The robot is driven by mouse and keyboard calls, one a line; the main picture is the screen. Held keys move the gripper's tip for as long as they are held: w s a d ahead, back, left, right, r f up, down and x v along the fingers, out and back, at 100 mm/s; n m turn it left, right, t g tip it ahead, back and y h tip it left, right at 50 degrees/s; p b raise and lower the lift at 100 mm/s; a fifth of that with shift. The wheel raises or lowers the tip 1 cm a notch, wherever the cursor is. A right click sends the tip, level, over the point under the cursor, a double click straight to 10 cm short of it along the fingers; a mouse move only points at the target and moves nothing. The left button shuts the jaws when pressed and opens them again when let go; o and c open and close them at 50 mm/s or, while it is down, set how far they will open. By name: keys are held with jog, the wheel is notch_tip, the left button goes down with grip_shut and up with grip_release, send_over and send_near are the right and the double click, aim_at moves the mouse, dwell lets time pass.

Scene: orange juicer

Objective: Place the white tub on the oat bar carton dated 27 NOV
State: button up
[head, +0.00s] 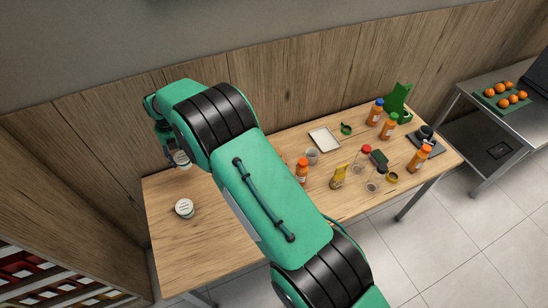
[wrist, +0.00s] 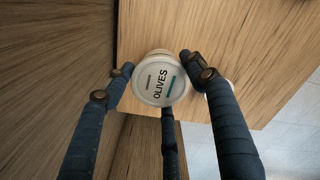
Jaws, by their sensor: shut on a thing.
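My gripper (wrist: 160,95) is shut on a white tub (wrist: 158,88) whose lid reads OLIVES, with the fingers around its sides. In the head view the held tub (head: 182,160) shows partly beside my gripper (head: 170,153), near the table's back left corner. I cannot tell whether it touches the table. A second white-lidded tub (head: 184,208) stands on the left part of the table; a sliver of a pale thing (wrist: 203,88) shows behind a finger in the wrist view. I cannot make out any oat bar carton or date in either view.
The wooden table (head: 205,255) is clear at its front left. Orange bottles (head: 301,171), a white tray (head: 324,139), a yellow bottle (head: 338,177) and several small items crowd its right part. A wooden wall (head: 100,140) stands close behind. A shelf (head: 40,272) is at lower left.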

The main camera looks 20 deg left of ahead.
jog(key=w+d+r+m, duration=0.2)
jog(key=w+d+r, duration=0.1)
jog(key=w+d, duration=1.2)
jog(key=r+m+b, duration=0.1)
jog(key=r+m, duration=0.1)
send_over(275, 149)
jog(key=s+d, duration=0.2)
jog(key=s, duration=0.2)
jog(key=shift+a+f, duration=0.2)
jog(key=shift+f, duration=0.05)
jog(key=shift+s+f, duration=0.1)
jog(key=shift+f+b, duration=0.5)
jog(key=shift+f, duration=2.5)
jog(key=shift+f, duration=0.1)
jog(key=shift+f, duration=1.8)
jog(key=shift+f+b, duration=0.15)
jog(key=shift+b, duration=0.15)
